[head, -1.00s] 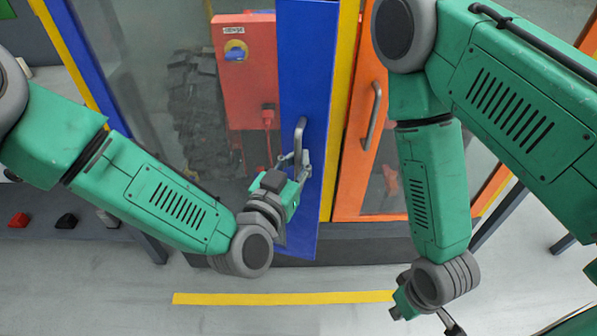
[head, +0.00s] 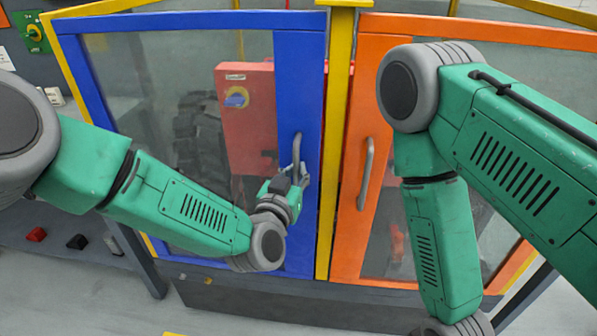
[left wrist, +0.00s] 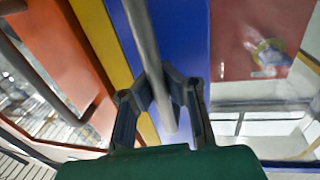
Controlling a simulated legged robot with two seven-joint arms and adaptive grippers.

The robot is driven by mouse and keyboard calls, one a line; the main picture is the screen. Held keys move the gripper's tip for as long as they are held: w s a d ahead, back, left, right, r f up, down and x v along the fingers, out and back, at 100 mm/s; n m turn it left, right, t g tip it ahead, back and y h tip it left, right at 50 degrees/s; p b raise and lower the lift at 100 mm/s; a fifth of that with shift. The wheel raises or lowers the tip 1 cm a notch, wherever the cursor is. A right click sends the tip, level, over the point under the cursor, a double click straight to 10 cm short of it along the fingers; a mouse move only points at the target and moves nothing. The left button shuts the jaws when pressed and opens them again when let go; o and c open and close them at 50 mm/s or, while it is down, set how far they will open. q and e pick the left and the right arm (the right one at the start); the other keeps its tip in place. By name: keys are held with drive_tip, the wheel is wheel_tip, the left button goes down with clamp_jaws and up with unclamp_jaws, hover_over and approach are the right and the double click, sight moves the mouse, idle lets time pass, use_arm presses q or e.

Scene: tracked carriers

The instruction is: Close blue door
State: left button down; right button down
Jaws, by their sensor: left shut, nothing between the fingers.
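The blue door (head: 299,90) has a clear pane and stands upright against the yellow post (head: 336,110), flush or nearly so; a small gap cannot be ruled out. Its grey bar handle (head: 297,146) is on the right stile. My left gripper (head: 295,174) is at the lower part of this handle, with its fingers shut and nothing held between them. In the left wrist view the handle (left wrist: 142,40) crosses close by the fingers (left wrist: 162,88), in front of the blue stile (left wrist: 190,35); contact is unclear. My right gripper is out of view below the picture.
An orange door (head: 352,165) with its own handle (head: 366,172) is right of the post. Behind the blue door's pane are a red box (head: 247,120) and a dark tyre. A grey shelf (head: 60,225) with small blocks is at the left. My right arm covers part of the orange door.

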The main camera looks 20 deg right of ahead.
use_arm(q)
drive_tip(key=c, duration=1.6)
unclamp_jaws()
drive_tip(key=shift+f, duration=0.15)
drive_tip(key=shift+o, duration=0.2)
drive_tip(key=v, duration=1.2)
drive_tip(key=shift+d, duration=0.15)
